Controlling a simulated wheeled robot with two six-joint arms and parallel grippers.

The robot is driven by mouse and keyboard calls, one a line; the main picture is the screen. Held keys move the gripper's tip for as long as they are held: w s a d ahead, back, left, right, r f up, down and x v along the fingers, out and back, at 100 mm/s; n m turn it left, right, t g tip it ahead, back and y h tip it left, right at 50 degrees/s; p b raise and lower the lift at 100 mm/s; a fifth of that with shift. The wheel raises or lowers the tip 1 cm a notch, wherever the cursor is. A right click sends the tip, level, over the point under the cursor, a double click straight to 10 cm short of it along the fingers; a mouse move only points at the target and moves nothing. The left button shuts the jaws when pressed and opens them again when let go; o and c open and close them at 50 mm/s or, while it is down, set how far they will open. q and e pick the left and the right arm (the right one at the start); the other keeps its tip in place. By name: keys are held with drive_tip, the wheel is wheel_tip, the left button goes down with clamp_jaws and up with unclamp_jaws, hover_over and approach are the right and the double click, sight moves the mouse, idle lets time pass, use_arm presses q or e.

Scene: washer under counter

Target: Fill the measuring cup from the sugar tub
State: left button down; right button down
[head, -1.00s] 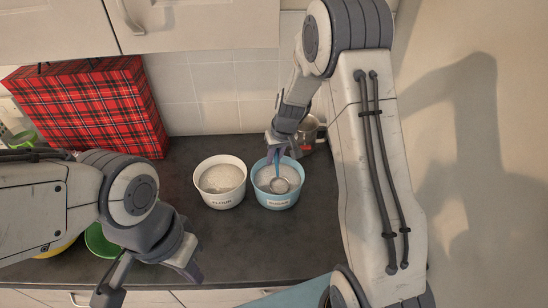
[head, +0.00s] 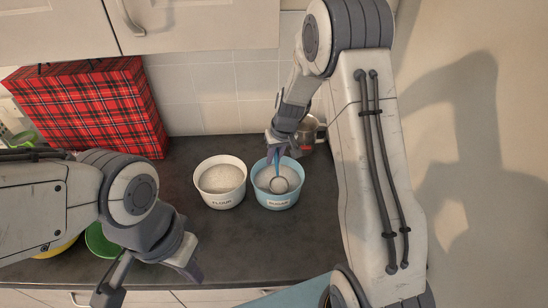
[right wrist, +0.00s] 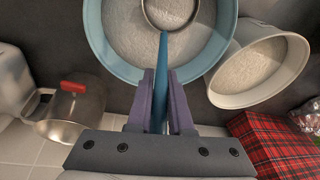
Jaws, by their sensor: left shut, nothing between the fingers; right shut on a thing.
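The blue sugar tub (head: 277,203), labelled SUGAR, stands on the dark counter and holds white grains. A round metal measuring cup (head: 278,185) with a blue handle is inside the tub at the sugar's surface. Its inside looks pale, like the sugar around it; how full it is I cannot tell. My right gripper (head: 277,148) is shut on the handle above the tub. The right wrist view shows the blue handle (right wrist: 160,85) between the fingers and the cup (right wrist: 171,10) cut by the top edge. My left gripper (head: 190,268) is shut and empty over the counter's front left.
A white flour tub (head: 220,200) stands just left of the sugar tub. A metal pot-like vessel (head: 312,130) is behind, partly hidden by my right arm. A red tartan box (head: 90,105) and a green bowl (head: 100,240) are at left. The counter's front middle is clear.

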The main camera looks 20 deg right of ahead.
drive_tip(key=shift+r+p, duration=3.1)
drive_tip(key=shift+r, duration=1.4)
